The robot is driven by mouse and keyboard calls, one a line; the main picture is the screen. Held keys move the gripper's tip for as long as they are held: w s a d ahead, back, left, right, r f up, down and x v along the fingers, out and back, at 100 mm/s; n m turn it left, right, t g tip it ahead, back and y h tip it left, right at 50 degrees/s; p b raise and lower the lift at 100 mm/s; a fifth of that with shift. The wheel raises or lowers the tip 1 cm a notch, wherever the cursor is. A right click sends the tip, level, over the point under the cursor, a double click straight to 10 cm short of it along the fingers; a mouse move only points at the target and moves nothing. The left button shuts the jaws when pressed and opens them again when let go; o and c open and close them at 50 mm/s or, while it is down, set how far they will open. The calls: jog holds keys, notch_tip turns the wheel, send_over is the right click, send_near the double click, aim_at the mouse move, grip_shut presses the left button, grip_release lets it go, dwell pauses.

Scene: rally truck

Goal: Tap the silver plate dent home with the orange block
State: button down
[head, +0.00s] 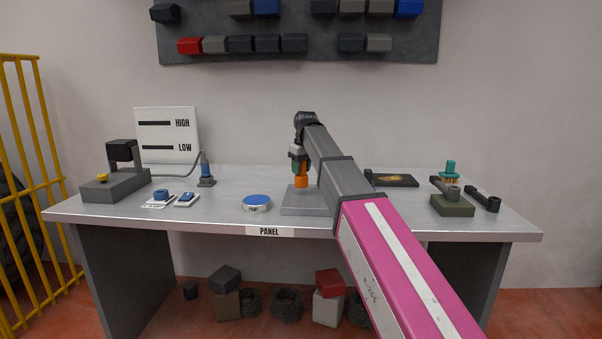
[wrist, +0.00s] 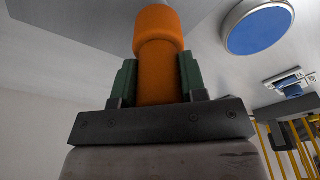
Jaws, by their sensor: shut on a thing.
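My gripper (head: 299,168) points down over the middle of the workbench, and its green fingers are shut on the orange block (head: 301,182). In the wrist view the block (wrist: 159,55) is a rounded cylinder with a wider head, clasped between both fingers (wrist: 158,82). The silver plate (head: 296,208) lies flat on the bench below the block. The block's lower end is over the plate and close to it; I cannot tell if they touch. The dent is not clearly visible; the block and my arm hide part of the plate.
Further left on the bench (head: 100,210) are a blue-nosed tool (head: 206,172), small blue parts and a grey machine (head: 117,180). At right are a dark tray (head: 392,180) and an olive block (head: 452,205).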

jog(key=shift+r, duration=2.55)
jog(key=shift+s, duration=0.1)
